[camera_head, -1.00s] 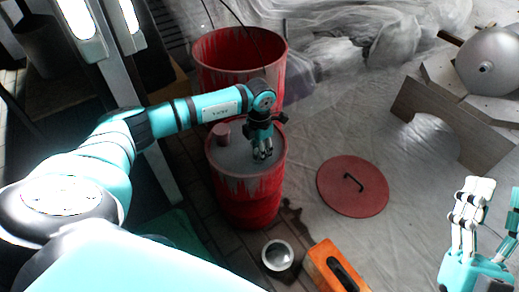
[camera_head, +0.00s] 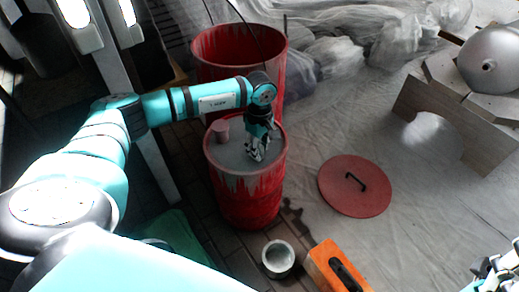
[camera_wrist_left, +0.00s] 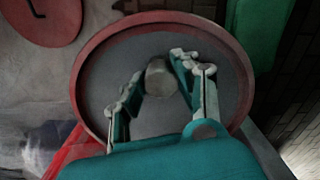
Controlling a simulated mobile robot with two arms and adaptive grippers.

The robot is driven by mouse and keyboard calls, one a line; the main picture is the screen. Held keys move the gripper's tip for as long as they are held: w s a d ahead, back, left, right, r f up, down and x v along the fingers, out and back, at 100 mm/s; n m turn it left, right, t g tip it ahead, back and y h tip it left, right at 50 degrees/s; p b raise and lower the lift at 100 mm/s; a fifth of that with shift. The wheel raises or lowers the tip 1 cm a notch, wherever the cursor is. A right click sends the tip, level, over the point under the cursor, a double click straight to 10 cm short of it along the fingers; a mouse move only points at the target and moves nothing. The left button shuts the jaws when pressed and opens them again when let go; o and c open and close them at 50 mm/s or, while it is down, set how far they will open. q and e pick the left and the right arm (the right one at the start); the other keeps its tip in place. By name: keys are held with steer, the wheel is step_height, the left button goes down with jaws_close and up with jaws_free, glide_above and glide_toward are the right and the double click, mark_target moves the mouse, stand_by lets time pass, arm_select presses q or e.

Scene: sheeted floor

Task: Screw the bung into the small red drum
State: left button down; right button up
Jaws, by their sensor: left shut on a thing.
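The small red drum (camera_head: 247,198) stands upright with a grey top inside a red rim. The drum's top also fills the middle of the left wrist view (camera_wrist_left: 128,58). My left gripper (camera_head: 256,152) points down at the right half of this top. In the left wrist view its fingers (camera_wrist_left: 157,84) are shut on a short grey cylinder, the bung (camera_wrist_left: 158,75). The fingers hide the bung in the head view, and I cannot tell whether it sits in a hole. My right gripper (camera_head: 493,274) is cut off at the lower right corner.
A larger open red drum (camera_head: 210,79) stands behind. A red lid (camera_head: 337,197), a grey pot (camera_head: 277,270) and an orange toolbox (camera_head: 322,262) lie on the floor. A sheet covers the right side.

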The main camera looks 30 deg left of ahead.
arm_select(q)
steer(key=m, duration=0.3)
steer(key=shift+w+a+r, duration=0.15)
steer(key=shift+w+a, duration=0.05)
steer(key=shift+w, duration=0.1)
steer(key=shift+r+m, duration=0.15)
steer(key=shift+m, duration=0.65)
steer(key=c, duration=1.3)
jaws_free()
steer(key=o, duration=0.4)
steer(key=shift+s+d+f+b, duration=0.1)
steer(key=shift+f+b, duration=0.1)
steer(key=shift+b, duration=0.1)
steer(key=shift+c, duration=0.7)
